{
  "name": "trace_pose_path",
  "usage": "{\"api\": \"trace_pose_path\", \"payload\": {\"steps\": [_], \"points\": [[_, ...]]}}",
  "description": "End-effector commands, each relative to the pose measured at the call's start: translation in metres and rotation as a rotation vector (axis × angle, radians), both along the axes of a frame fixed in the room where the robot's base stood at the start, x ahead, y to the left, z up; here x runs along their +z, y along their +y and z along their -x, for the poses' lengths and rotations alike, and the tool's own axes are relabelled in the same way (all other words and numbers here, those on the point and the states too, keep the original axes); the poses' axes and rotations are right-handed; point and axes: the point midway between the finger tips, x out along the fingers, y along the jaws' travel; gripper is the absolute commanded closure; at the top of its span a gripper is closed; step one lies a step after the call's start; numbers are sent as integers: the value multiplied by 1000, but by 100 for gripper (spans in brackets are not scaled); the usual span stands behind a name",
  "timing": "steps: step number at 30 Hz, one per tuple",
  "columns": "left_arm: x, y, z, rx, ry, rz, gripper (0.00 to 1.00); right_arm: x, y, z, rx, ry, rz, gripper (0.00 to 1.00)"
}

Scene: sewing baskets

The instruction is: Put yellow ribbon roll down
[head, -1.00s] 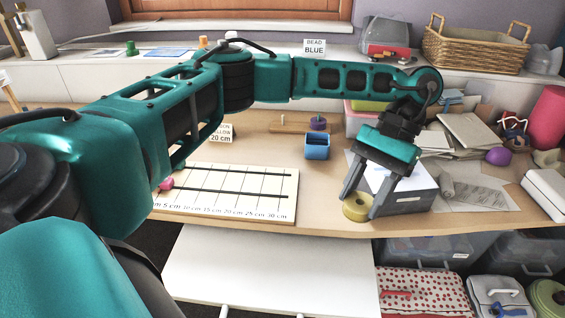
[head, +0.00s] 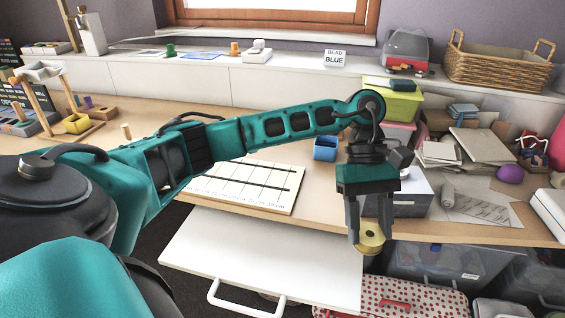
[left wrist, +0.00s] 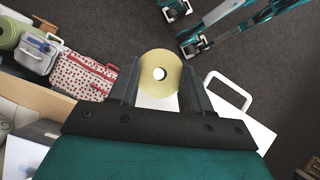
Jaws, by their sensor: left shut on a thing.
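The yellow ribbon roll (head: 370,238) is held between the fingertips of my left gripper (head: 370,232), in front of the table's front edge in the head view. In the left wrist view the roll (left wrist: 159,73) shows its round face and centre hole, with a finger of my left gripper (left wrist: 158,84) pressed on each side. It is clear of the tabletop. My right gripper is not in the head view. In the left wrist view, other arm parts show at the top, and I cannot tell for sure whose they are.
A white pulled-out board with a handle (head: 262,258) is below and left of the roll. The ruled measuring board (head: 245,186) and blue box (head: 325,148) are on the table. A grey box (head: 412,192) stands behind the gripper. A red-dotted case (head: 420,298) sits below.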

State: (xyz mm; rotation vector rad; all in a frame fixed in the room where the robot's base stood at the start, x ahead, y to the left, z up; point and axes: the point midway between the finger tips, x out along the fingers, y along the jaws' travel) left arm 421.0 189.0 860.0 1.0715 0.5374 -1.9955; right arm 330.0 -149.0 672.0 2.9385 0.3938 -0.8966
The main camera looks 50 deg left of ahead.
Motion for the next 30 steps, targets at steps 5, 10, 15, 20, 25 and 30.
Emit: {"api": "trace_pose_path", "payload": {"steps": [5, 10, 15, 20, 25, 30], "points": [[4, 29, -2, 483, -3, -10, 100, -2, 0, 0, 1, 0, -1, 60], [19, 59, -7, 877, -7, -16, 100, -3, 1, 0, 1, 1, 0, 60], [33, 78, -9, 1108, -5, -18, 100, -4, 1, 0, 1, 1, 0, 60], [31, 84, -9, 1187, 1, -20, 100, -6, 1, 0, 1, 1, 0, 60], [-7, 84, -9, 1195, 8, -21, 100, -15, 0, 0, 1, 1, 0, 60], [-54, 84, -8, 1193, 8, -21, 100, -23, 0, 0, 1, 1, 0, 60]]}}
